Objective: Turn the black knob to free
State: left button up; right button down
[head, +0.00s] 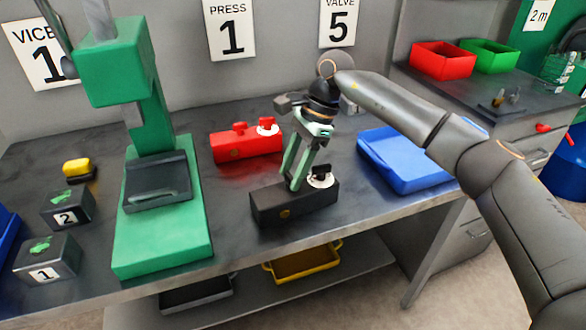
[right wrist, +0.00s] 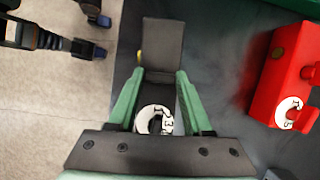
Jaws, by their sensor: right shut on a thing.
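A black box (head: 300,203) sits on the grey bench top, near its front edge. A white marked dial (head: 325,181) with a black knob (head: 320,171) is on its top at the right. My right gripper (head: 294,184) points down onto the box, left of the dial. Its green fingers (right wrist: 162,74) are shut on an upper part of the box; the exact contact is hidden. In the right wrist view the dial (right wrist: 155,121) shows partly between the fingers, with numbers on it. Which mark the knob points to is too small to tell.
A red box (head: 245,147) with a similar dial stands behind the black box. A green press (head: 165,235) is to the left, a blue tray (head: 405,178) to the right. A yellow tray (head: 303,265) sits on the shelf below.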

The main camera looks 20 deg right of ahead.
dwell(0.3)
jog(key=shift+c, duration=1.6)
grip_release()
jog(key=shift+r, duration=0.1)
jog(key=v, duration=1.2)
jog(key=shift+r, duration=0.2)
